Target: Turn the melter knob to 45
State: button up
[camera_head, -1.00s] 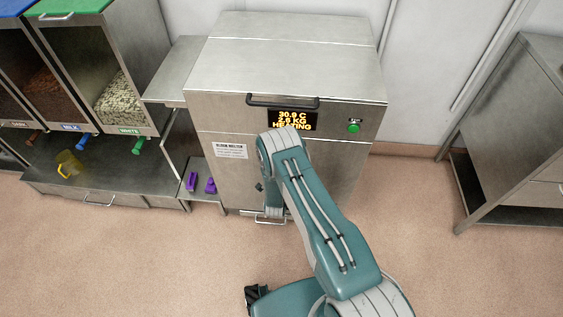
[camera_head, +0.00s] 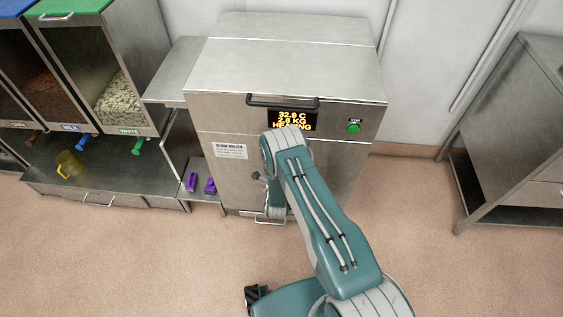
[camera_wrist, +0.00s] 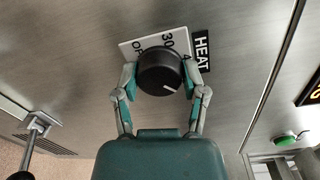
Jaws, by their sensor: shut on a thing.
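The melter (camera_head: 280,70) is a steel cabinet in the head view. Its display (camera_head: 293,120) reads about 32.9 C, 2.6 KG and HEATING. In the wrist view the black melter knob (camera_wrist: 160,72) sits on a white dial plate (camera_wrist: 131,50) marked OFF and 30, with a partly covered 4 near the HEAT label (camera_wrist: 201,50). The knob's white pointer line points to the lower right in the picture. My gripper (camera_wrist: 160,80) has its two fingers closed on the knob's sides. In the head view my arm hides the knob and my gripper.
A black handle (camera_head: 283,101) crosses the melter's upper front, and a green button (camera_head: 353,128) is right of the display. Chocolate bins (camera_head: 118,100) stand at left. Two purple items (camera_head: 209,186) lie on a low shelf. A steel cabinet (camera_head: 515,120) stands at right.

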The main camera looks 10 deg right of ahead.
jog(key=shift+s+d+f+m, duration=0.1)
jog(key=shift+d+f+m, duration=0.1)
jog(key=shift+m, duration=0.9)
jog(key=shift+s+f, duration=0.1)
jog(key=o, duration=1.1)
jog(key=shift+o, duration=0.2)
jog(key=v, duration=1.1)
jog(key=shift+s+a, duration=0.2)
jog(key=shift+s, duration=0.15)
jog(key=shift+s, duration=0.1)
